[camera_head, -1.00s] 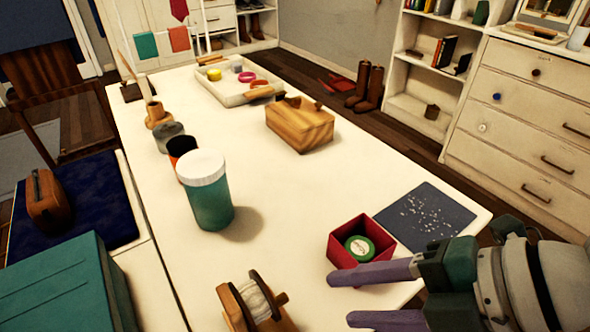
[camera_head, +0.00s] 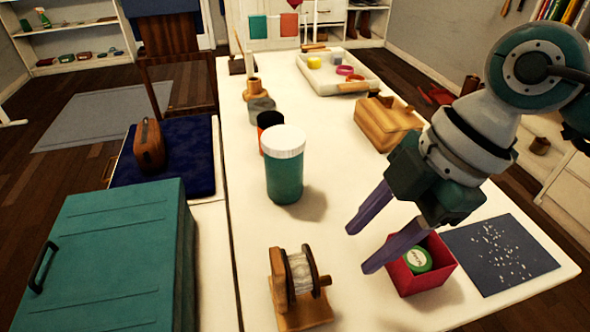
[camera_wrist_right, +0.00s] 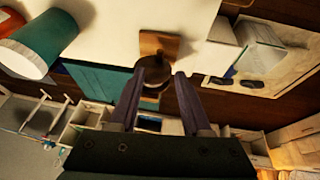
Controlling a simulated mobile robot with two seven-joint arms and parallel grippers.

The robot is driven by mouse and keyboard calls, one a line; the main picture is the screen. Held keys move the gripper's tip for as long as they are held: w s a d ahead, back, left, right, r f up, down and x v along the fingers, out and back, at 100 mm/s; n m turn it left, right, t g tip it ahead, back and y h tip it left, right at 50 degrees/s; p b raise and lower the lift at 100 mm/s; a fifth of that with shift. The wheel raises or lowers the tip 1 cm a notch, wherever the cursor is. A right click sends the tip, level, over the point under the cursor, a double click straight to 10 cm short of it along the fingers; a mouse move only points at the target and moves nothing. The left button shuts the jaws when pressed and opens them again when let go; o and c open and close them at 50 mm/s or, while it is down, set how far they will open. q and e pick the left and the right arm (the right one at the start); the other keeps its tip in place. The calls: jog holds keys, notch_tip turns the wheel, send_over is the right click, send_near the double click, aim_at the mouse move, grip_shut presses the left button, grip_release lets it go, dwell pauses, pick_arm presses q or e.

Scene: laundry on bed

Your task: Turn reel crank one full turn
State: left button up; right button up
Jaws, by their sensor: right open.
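The reel (camera_head: 299,272) stands near the front of the white table. It has a wooden base, dark flanges and white thread wound on it. Its crank, a small wooden knob (camera_head: 325,281), sticks out on the right side. My right gripper (camera_head: 359,248) is open and empty, above and to the right of the reel, with its purple fingers pointing down-left toward it. In the right wrist view the reel (camera_wrist_right: 160,44) appears just beyond the gap between the open fingertips (camera_wrist_right: 160,77), apparently not between them. My left gripper is not in view.
A red box (camera_head: 443,262) with a green-lidded item stands just below my right gripper, beside a dark speckled mat (camera_head: 500,262). A teal jar (camera_head: 284,170) with a white lid stands behind the reel. A teal case (camera_head: 115,245) is at the left.

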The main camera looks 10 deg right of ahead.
aim_at(327, 279)
jog(key=b+x, duration=0.2)
jog(key=x, duration=0.6)
jog(key=shift+a+f, duration=0.2)
grip_shut()
